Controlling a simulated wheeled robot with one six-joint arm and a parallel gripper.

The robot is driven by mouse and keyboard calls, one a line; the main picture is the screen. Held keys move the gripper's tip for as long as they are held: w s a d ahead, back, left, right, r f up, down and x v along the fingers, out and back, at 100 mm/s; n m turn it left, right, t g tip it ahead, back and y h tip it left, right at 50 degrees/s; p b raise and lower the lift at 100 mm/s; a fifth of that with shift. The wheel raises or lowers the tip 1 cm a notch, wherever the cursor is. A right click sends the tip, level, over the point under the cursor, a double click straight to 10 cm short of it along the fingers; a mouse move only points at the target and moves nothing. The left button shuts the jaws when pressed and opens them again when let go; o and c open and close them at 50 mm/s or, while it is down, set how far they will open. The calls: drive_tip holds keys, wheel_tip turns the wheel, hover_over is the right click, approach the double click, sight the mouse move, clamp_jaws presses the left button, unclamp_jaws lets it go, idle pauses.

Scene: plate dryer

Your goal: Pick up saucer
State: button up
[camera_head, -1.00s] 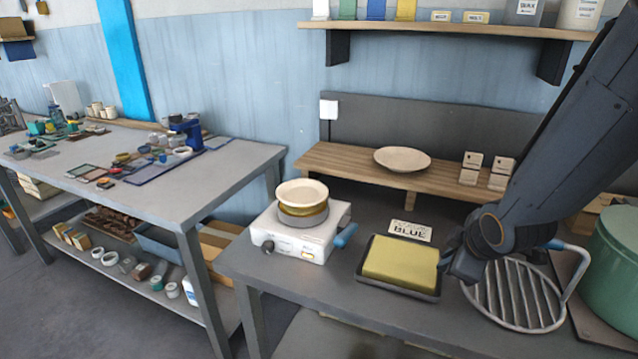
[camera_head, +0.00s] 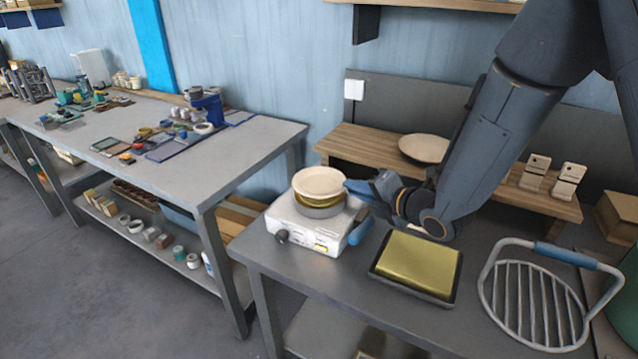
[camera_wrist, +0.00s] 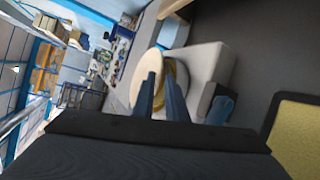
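A cream saucer (camera_head: 318,181) sits on a stack of yellow and grey dishes on a white hot plate (camera_head: 296,232). A similar cream dish (camera_head: 422,147) lies on the wooden shelf behind, partly hidden by my arm. My gripper (camera_head: 350,188) is at the right rim of the stacked saucer. In the wrist view, my gripper (camera_wrist: 160,82) has two fingers with a gap between them, pointing at the edge of the saucer (camera_wrist: 147,72). I cannot tell whether the fingers touch the rim.
A yellow block in a dark tray (camera_head: 378,278) lies right of the hot plate, below my arm. A round wire rack (camera_head: 530,337) with a blue handle lies further right. The wooden shelf (camera_head: 365,142) stands behind. A grey table (camera_head: 225,170) is to the left.

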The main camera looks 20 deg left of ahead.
sight(320, 186)
drive_tip(key=shift+p+x, duration=0.8)
drive_tip(key=shift+x, duration=1.2)
drive_tip(key=shift+w, duration=0.1)
clamp_jaws()
drive_tip(key=shift+r, duration=0.2)
